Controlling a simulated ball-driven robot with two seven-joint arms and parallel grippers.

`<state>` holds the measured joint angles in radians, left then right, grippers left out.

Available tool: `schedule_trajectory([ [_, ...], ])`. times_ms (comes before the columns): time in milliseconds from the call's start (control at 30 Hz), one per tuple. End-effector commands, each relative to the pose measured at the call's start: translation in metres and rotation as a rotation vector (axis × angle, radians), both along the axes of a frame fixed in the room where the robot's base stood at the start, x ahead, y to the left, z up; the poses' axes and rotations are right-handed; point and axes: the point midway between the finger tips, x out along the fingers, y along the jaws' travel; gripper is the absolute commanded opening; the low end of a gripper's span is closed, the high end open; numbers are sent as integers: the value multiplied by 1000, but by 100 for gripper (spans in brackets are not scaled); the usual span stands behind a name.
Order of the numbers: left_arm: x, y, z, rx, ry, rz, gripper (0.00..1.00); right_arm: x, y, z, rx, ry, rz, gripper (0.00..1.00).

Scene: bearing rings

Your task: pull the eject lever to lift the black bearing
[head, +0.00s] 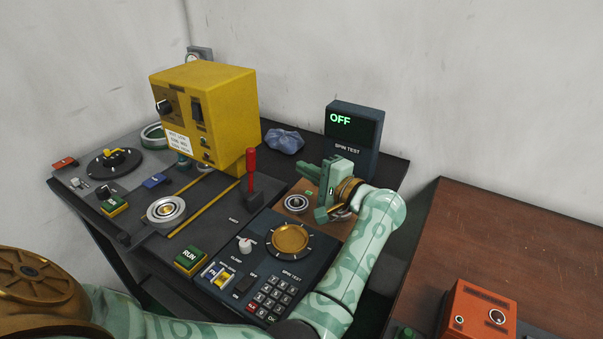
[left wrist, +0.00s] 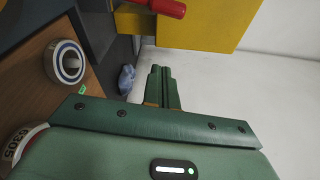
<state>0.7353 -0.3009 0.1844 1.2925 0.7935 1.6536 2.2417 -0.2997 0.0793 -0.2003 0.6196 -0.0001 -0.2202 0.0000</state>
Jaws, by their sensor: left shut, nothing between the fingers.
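The lever with a red handle (head: 251,170) stands upright on a dark base in the middle of the bench. Its red handle (left wrist: 168,7) also shows at the top of the left wrist view. My left gripper (head: 311,172) is shut and empty, to the right of the lever and apart from it; its closed fingers (left wrist: 161,72) point towards the yellow box. A silver bearing ring (head: 167,210) sits on the bench left of the lever. Another ring (head: 297,203) lies on a brown mat below my gripper. I cannot tell which bearing is the black one. My right gripper is out of view.
A yellow box (head: 215,110) overhangs the bench behind the lever. A spin test display (head: 353,140) reading OFF stands behind my gripper. A crumpled blue cloth (head: 285,140) lies between them. A dial (head: 290,241) and keypad (head: 268,293) are in front.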

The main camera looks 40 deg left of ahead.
Motion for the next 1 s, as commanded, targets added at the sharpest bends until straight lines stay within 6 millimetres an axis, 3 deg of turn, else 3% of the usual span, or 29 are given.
schedule_trajectory([
  [367,8,80,-3,1,1,3,0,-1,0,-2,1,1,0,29],
  [600,-23,88,4,-1,-2,1,0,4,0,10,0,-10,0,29],
  [1000,-29,90,2,-1,0,0,0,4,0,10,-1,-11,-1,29],
])
